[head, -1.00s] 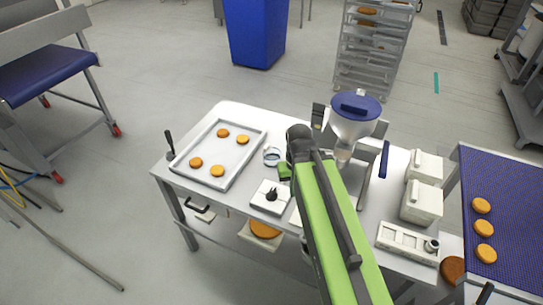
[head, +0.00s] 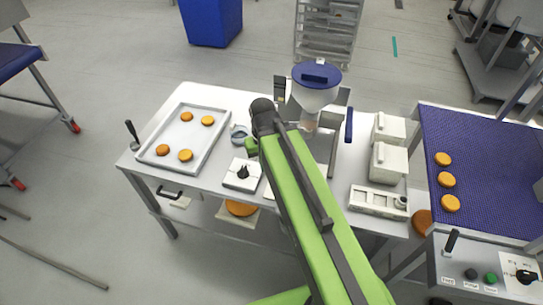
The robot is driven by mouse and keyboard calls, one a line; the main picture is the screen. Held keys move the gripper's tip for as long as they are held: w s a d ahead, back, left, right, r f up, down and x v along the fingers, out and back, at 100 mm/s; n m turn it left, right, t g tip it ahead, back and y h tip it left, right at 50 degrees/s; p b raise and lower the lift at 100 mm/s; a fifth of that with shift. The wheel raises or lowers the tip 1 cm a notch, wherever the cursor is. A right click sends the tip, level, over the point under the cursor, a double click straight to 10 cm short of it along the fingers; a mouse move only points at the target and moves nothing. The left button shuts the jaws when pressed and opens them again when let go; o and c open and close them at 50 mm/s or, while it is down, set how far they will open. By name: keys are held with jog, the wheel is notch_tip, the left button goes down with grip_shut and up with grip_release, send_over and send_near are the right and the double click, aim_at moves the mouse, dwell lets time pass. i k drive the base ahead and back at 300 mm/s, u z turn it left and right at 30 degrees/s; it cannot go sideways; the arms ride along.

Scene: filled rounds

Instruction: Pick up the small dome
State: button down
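A small rounded grey, glassy-looking piece (head: 239,133) sits on the white table, just right of the tray; it may be the small dome, but it is too small to be sure. My green arm reaches up from the bottom over the table.
A tray (head: 222,112) with several orange rounds is at left. A white block with a dark knob (head: 242,173) is in front. A blue-lidded hopper (head: 316,80) stands behind the arm. White boxes (head: 388,163) and a blue conveyor (head: 480,190) are at right.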

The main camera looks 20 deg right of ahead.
aim_at(239, 132)
jog(key=k, duration=1.3)
jog(key=u, duration=0.4)
jog(key=i, duration=0.8)
jog(key=u, duration=0.7)
jog(key=i, duration=2)
jog(key=z, duration=0.3)
jog(key=k, duration=0.85)
jog(key=z, duration=0.15)
jog(key=i, duration=0.9)
jog(key=u, duration=0.05)
